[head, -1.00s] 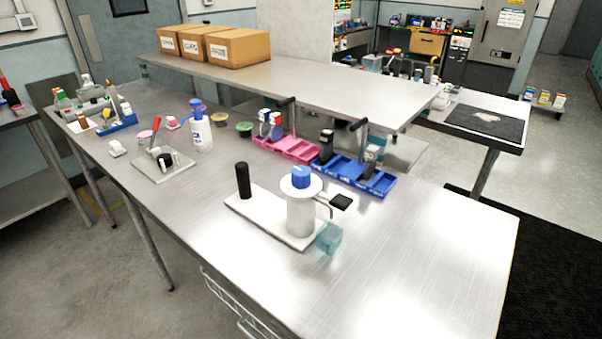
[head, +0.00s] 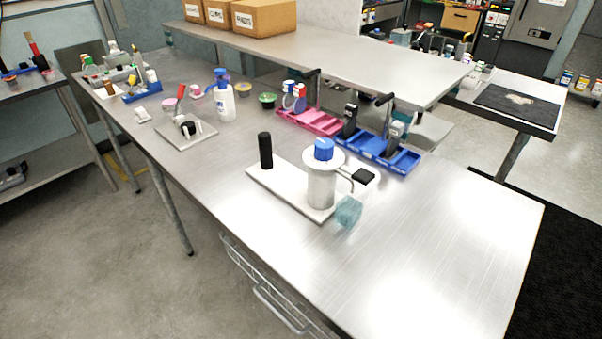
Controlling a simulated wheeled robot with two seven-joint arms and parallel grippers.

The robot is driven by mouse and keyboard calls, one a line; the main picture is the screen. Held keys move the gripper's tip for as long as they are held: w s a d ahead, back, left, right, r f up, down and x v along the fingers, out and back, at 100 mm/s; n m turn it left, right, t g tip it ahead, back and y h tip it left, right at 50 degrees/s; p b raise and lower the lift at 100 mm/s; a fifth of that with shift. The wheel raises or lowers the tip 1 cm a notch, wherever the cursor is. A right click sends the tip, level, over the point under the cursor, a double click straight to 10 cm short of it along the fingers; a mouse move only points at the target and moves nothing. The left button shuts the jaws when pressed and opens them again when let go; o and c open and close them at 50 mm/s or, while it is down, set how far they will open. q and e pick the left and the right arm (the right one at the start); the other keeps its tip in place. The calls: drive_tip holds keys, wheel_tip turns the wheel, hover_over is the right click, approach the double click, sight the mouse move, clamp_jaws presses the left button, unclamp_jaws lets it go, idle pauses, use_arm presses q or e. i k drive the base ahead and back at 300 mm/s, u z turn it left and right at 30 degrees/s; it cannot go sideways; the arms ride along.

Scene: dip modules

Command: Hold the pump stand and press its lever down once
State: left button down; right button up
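The pump stand stands on the steel table, with a flat white base (head: 285,187), an upright black post (head: 265,151) at its left end and a pale cylinder (head: 321,187) with a blue cap (head: 324,149) at its right end. A thin bent lever with a black pad (head: 364,175) sticks out to the right of the cylinder. A translucent teal block (head: 348,212) sits by the base's right end. Neither gripper is in view, and nothing is touching the stand.
Behind the stand are a pink tray (head: 311,120) and a blue tray (head: 372,154) with dark upright pieces. A white bottle (head: 226,104) and a small plate with a red lever (head: 186,134) stand to the left. The table's front right (head: 420,255) is clear.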

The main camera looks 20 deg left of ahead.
sight(364, 176)
drive_tip(key=k, duration=0.5)
drive_tip(key=u, duration=1.75)
drive_tip(key=i, duration=1.7)
drive_tip(key=z, duration=2.6)
